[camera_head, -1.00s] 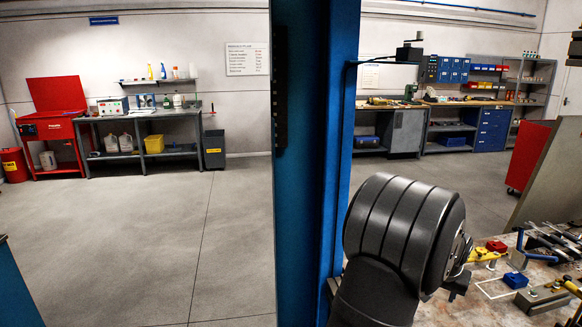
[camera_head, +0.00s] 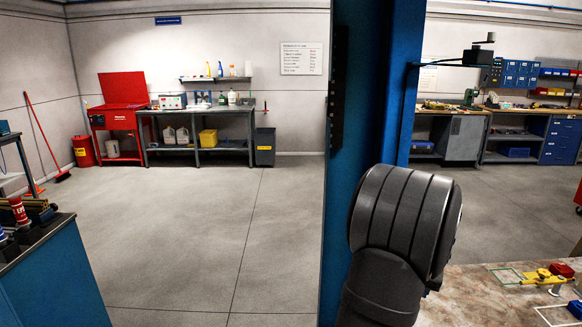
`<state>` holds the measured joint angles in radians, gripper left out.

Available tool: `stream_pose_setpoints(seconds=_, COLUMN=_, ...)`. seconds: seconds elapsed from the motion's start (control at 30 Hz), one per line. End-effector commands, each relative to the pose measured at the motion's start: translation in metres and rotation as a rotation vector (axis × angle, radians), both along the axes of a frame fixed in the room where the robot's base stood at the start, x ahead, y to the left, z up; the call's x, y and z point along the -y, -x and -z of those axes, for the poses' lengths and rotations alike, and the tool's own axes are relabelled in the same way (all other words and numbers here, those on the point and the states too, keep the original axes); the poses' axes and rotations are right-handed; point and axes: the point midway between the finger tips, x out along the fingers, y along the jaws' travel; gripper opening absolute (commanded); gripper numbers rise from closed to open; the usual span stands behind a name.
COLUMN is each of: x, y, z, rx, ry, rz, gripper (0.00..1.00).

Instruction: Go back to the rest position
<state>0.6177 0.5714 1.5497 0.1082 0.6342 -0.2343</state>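My gripper is not in view; only a thick dark grey ribbed link of my arm shows, at the lower right centre. The near worktable (camera_head: 470,298) is at the lower right, partly hidden behind my arm. On it are a yellow tool (camera_head: 543,277), a red block (camera_head: 562,270), a blue part (camera_head: 575,308) cut by the frame edge, and pale outlines on the surface. Whether anything is held cannot be seen.
A blue cabinet (camera_head: 60,280) with bottles and tools on top stands at the lower left. Open concrete floor (camera_head: 190,220) lies beyond it. At the far wall are a red parts washer (camera_head: 118,118), a grey bench (camera_head: 200,148), a dark bin (camera_head: 264,148) and workbenches at right.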

Motion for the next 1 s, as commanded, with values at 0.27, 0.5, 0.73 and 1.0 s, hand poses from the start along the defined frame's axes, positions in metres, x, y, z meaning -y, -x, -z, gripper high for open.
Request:
stream_pose_setpoints(seconds=0.27, x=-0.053, y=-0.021, z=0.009, rx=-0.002, ry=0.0, rz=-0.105, gripper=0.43)
stream_pose_setpoints(seconds=0.5, x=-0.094, y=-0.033, z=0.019, rx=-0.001, ry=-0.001, rz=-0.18, gripper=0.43)
stream_pose_setpoints(seconds=0.73, x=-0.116, y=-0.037, z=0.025, rx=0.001, ry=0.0, rz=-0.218, gripper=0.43)
stream_pose_setpoints(seconds=1.0, x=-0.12, y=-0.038, z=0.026, rx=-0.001, ry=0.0, rz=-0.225, gripper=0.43)
